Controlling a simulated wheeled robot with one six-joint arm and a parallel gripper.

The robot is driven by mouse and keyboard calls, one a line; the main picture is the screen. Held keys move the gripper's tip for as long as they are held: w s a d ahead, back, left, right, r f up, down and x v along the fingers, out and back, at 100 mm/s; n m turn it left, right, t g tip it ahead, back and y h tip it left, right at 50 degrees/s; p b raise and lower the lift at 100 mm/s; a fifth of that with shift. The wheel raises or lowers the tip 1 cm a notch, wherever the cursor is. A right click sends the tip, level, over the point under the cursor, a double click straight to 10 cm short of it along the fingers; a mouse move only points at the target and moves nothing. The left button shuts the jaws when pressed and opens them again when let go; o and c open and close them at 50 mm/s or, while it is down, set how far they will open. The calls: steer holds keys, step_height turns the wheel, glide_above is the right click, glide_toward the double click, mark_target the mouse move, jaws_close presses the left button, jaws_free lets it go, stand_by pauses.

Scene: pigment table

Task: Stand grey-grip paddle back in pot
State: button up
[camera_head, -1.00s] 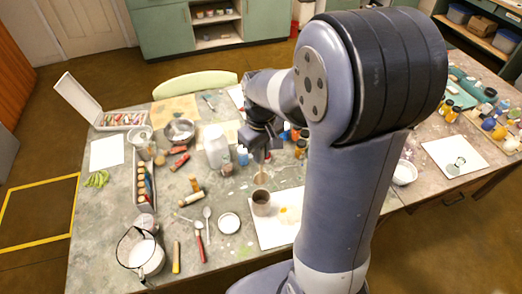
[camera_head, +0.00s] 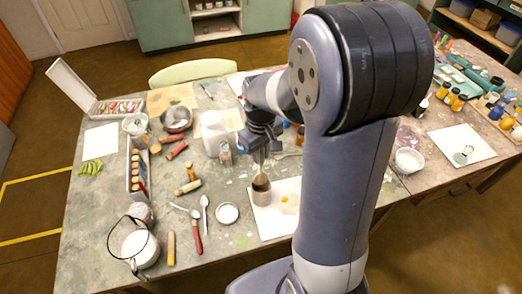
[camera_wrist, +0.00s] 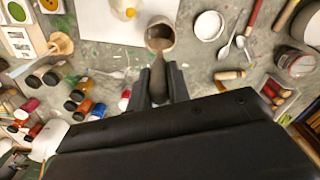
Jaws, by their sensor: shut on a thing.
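My gripper (camera_wrist: 159,84) is shut on the grey-grip paddle (camera_wrist: 158,75), whose grey grip shows between the fingers in the wrist view. In the head view the paddle (camera_head: 261,174) hangs below my gripper (camera_head: 260,152), with its lower end at the mouth of the pot. The pot (camera_head: 261,194) is a small brown-grey cup standing upright at the edge of a white sheet. It also shows in the wrist view (camera_wrist: 160,28), just ahead of the fingertips. The paddle overlaps the pot's opening there; how deep its tip is inside is hidden.
The white sheet (camera_head: 270,225) lies under and beside the pot. A round white lid (camera_head: 227,213), spoons and a red-handled tool (camera_head: 196,237) lie to the left. A white jug (camera_head: 213,132) stands behind. Several small jars (camera_wrist: 80,100) crowd the wrist view's left side.

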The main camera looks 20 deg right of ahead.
mark_target(261, 164)
steer(key=shift+f+b, duration=1.7)
steer(key=shift+f, duration=0.8)
steer(key=o, duration=0.8)
step_height(261, 164, up, 11)
steer(key=shift+f, duration=0.1)
